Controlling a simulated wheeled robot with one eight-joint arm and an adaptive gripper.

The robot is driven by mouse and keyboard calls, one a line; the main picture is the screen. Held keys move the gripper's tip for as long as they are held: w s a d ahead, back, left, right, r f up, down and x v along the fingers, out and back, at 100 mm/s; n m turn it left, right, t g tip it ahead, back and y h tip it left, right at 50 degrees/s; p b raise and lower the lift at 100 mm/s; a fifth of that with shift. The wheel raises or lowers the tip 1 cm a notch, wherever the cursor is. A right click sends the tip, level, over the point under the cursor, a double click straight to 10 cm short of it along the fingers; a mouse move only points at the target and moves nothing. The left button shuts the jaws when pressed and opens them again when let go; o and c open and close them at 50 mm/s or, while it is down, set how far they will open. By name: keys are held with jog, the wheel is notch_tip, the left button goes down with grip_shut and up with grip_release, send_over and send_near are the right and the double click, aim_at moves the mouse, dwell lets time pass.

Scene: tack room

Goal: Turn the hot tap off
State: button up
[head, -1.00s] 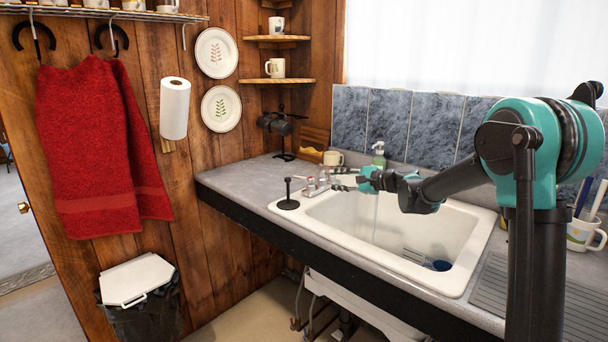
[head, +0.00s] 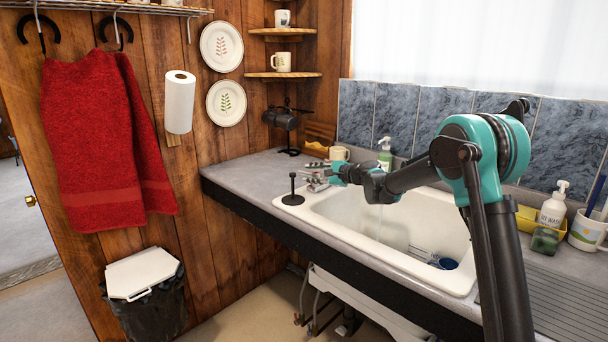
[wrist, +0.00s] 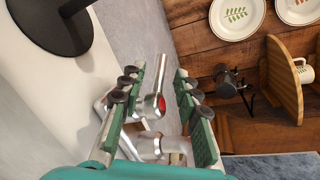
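The hot tap (wrist: 150,104), chrome with a red dot on its lever, shows in the wrist view between my gripper's two fingers (wrist: 157,92). My gripper is open, with one green finger on each side of the lever; I cannot tell whether either touches it. In the head view my gripper (head: 318,172) is over the far left corner of the white sink (head: 459,279), and the tap is mostly hidden by it. A thin stream of water (head: 380,226) seems to fall into the sink.
Tiles (head: 402,118) line the back. A blue cup (head: 446,263) lies in the sink.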

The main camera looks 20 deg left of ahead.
aim_at(306, 173)
jog(key=shift+x, duration=1.8)
jog(key=shift+c, duration=0.5)
grip_shut()
